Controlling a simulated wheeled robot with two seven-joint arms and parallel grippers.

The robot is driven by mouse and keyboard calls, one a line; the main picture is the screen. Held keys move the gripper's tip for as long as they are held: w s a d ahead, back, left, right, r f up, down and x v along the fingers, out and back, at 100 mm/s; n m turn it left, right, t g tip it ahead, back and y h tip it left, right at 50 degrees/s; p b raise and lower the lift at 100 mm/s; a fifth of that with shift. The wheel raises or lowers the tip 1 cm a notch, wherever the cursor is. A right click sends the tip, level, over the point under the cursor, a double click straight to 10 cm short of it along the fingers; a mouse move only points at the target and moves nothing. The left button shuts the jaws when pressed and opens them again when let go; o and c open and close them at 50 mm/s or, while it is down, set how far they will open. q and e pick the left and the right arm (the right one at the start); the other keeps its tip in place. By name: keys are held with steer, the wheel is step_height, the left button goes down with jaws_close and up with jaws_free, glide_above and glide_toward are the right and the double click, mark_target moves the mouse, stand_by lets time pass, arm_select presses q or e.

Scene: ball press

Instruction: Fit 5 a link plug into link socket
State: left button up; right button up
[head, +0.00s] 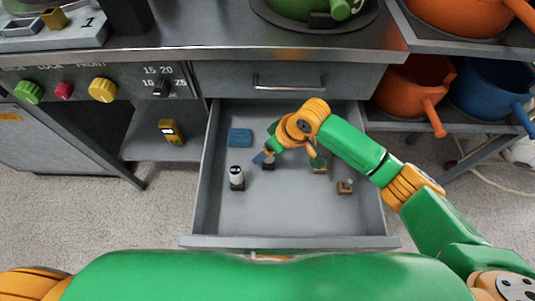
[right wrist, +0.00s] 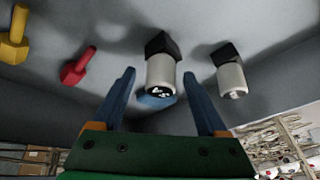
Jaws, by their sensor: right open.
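My right gripper (head: 264,156) reaches down into the open drawer in the head view. In the right wrist view its two blue fingers (right wrist: 159,74) are apart, with a white cylindrical plug on a black base (right wrist: 160,70) showing between them. White marks on its dark end are too small to read. I cannot tell whether the fingers touch it. A second white plug with a black base (right wrist: 230,76) is to its right. In the head view one white and black plug (head: 237,177) stands in the drawer, left of the gripper. I cannot identify the link socket. My left gripper is out of view.
Yellow (right wrist: 14,38) and red (right wrist: 76,68) pieces show in the wrist view. Orange (head: 408,88) and blue (head: 492,88) pans sit on the right shelf. The drawer's front floor is clear.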

jaws_close()
steer(key=shift+r, duration=0.15)
